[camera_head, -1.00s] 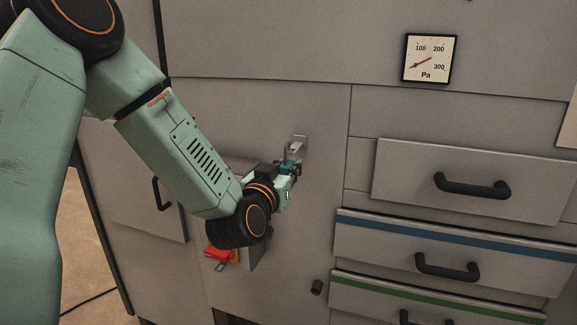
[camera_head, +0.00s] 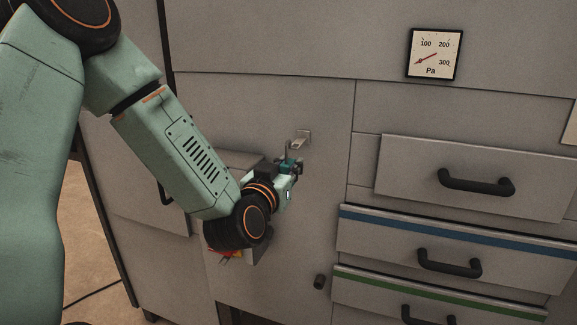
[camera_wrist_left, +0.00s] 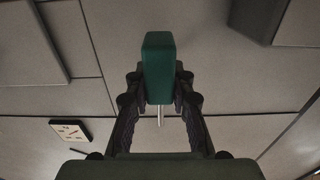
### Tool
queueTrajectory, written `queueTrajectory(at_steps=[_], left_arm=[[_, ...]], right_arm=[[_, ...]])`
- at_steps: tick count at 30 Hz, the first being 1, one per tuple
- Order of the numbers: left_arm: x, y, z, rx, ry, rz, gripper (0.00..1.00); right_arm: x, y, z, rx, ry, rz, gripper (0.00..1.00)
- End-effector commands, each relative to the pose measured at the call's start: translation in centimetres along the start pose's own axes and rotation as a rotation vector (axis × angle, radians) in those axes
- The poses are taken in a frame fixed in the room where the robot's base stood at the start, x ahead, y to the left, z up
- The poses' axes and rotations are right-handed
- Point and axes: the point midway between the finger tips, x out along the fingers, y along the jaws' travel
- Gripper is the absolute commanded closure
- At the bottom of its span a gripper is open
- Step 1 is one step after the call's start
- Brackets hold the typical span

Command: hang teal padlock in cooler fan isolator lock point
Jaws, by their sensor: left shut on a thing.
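The teal padlock (camera_head: 289,163) is between the fingers of my left gripper (camera_head: 292,168), in front of the grey cabinet. In the left wrist view the teal padlock body (camera_wrist_left: 158,65) is clamped between both fingers (camera_wrist_left: 160,88), with its thin metal shackle (camera_wrist_left: 159,116) showing below the body. A small pale metal lock point (camera_head: 300,138) sticks out of the panel just above and right of the padlock. They look close together; I cannot tell whether the shackle touches it. My right gripper is not in view.
A red item (camera_head: 222,254) is mostly hidden behind my left wrist. Drawers with black handles (camera_head: 476,182) are at right. A Pa gauge (camera_head: 434,54) is above them. A small black knob (camera_head: 319,282) is low on the panel. The panel right of the gripper is clear.

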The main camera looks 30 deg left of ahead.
Motion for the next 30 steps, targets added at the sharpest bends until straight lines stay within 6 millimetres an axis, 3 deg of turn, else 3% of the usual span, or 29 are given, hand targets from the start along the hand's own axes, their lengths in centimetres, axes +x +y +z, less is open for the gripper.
queueTrajectory(at_steps=[16,30], left_arm=[[-3.0,0.0,-0.1,0.000,-0.001,0.000,1.00],[-3.3,0.0,0.0,0.000,0.001,0.000,1.00]], right_arm=[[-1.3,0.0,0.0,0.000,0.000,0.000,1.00],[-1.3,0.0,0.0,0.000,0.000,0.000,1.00]])
